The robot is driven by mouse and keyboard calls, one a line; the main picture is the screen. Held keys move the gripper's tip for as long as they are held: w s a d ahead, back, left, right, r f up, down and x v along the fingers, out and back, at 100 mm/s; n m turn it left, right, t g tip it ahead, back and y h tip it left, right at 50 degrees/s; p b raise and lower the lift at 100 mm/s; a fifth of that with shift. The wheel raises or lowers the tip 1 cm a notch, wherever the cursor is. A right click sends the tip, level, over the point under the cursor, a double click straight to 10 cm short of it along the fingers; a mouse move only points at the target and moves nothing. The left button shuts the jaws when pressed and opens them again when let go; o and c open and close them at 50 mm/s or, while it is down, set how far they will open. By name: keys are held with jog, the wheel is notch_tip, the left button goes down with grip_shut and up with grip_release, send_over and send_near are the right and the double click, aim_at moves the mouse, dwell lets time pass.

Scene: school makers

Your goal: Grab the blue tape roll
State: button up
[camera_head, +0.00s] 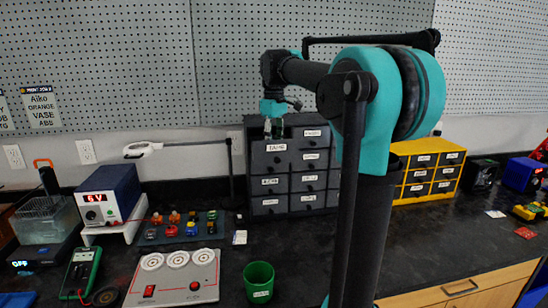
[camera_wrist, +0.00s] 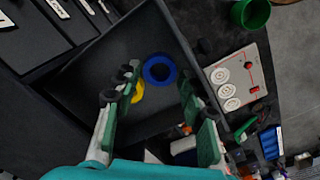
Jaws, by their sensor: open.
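A blue tape roll (camera_wrist: 173,71) lies in an open dark drawer (camera_wrist: 103,58), seen in the wrist view. A yellow roll (camera_wrist: 138,93) lies beside it, partly hidden by a finger. My gripper (camera_wrist: 158,88) is open, with its green-padded fingers spread on either side of the blue roll in the picture. Nothing is between the fingers, and how far they are above the roll is hard to tell. In the head view, my gripper (camera_head: 273,125) points down over the top left of the black drawer cabinet (camera_head: 291,207). The rolls are hidden there.
A green cup (camera_head: 259,285) and a grey panel with three white discs (camera_head: 205,268) stand on the bench in front. A blue power supply (camera_head: 107,196) is at left. A yellow drawer cabinet (camera_head: 428,190) is at right. The drawer walls surround the rolls closely.

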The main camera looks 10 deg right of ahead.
jog(key=shift+f, duration=0.8)
jog(key=shift+c, duration=0.4)
jog(key=c, duration=0.5)
jog(key=shift+c, duration=0.2)
jog(key=shift+r, duration=0.15)
